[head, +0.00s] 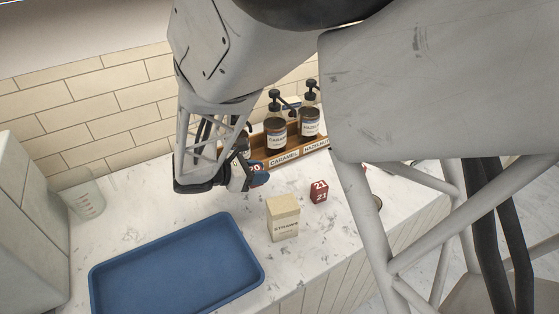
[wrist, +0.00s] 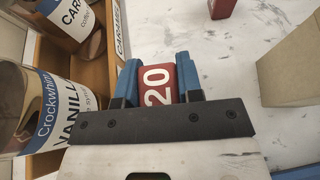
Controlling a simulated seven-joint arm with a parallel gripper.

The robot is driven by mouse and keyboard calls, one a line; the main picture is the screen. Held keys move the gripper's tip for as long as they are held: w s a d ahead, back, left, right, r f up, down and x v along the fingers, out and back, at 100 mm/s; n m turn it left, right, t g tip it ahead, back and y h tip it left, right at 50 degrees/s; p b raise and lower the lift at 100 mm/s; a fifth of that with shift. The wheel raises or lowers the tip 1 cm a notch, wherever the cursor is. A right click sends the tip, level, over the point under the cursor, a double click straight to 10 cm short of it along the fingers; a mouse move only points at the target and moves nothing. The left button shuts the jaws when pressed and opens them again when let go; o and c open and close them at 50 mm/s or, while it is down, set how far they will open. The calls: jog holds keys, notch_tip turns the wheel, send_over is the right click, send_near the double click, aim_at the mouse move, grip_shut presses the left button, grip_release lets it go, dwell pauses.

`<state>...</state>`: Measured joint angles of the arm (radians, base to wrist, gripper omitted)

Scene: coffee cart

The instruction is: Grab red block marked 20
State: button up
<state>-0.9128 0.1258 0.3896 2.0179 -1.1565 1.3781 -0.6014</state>
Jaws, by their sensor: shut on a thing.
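The red block marked 20 (wrist: 158,84) sits between the blue fingers of my gripper (wrist: 160,82) in the wrist view, its white number facing the camera. The gripper is shut on it. In the head view, my gripper (head: 255,175) is by the syrup rack, and a small part of the red block (head: 254,168) shows at its fingers. I cannot tell whether the block touches the counter. A second red block marked 21 (head: 318,191) stands on the counter to the right, apart from the gripper. Its lower part also shows at the top of the wrist view (wrist: 221,8).
A wooden rack (head: 301,153) with pump syrup bottles stands behind; a vanilla bottle (wrist: 38,108) is close left of the gripper in the wrist view. A straws box (head: 283,219) and a blue tray (head: 180,262) are nearer the front. A clear measuring cup (head: 86,198) stands at left.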

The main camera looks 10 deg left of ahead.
jog(key=s+a, duration=0.2)
jog(key=a, duration=0.1)
jog(key=s+a, duration=0.3)
jog(key=shift+s+a, duration=0.15)
jog(key=shift+a, duration=0.1)
dwell(0.6)
